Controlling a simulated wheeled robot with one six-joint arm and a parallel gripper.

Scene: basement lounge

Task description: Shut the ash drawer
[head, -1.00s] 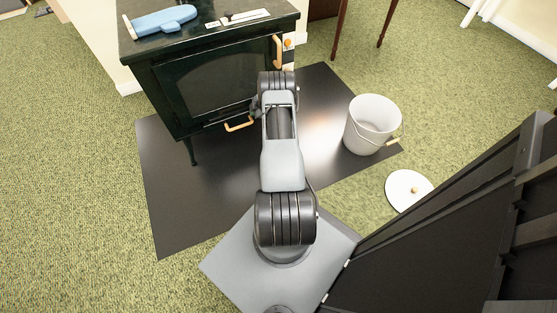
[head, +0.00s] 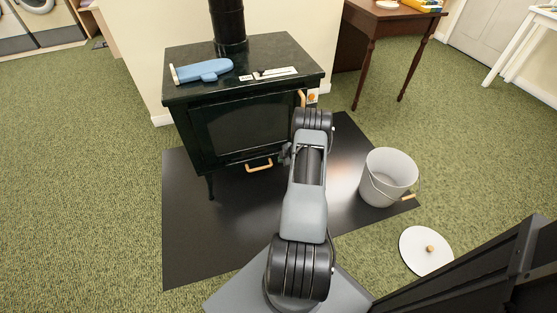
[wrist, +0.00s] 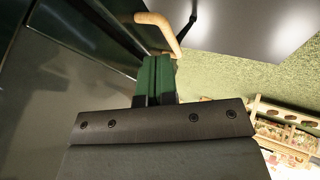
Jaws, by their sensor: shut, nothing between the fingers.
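The dark green stove (head: 245,128) stands on a black floor plate. The ash drawer's pale wooden handle (head: 259,165) shows below the glass door, and it also shows near the top of the wrist view (wrist: 165,28). How far the drawer is out I cannot tell. My gripper (head: 286,154) is low at the stove's front, just right of the handle, partly hidden by my arm. In the wrist view its green-tipped fingers (wrist: 156,76) are together and empty, with the handle just beyond them. Contact with the drawer cannot be made out.
A grey bucket (head: 388,178) stands right of my arm on the black floor plate (head: 205,240). Its lid (head: 426,250) lies on the carpet. A blue object (head: 202,71) lies on the stove top. A wooden table (head: 392,22) stands behind. Carpet at left is clear.

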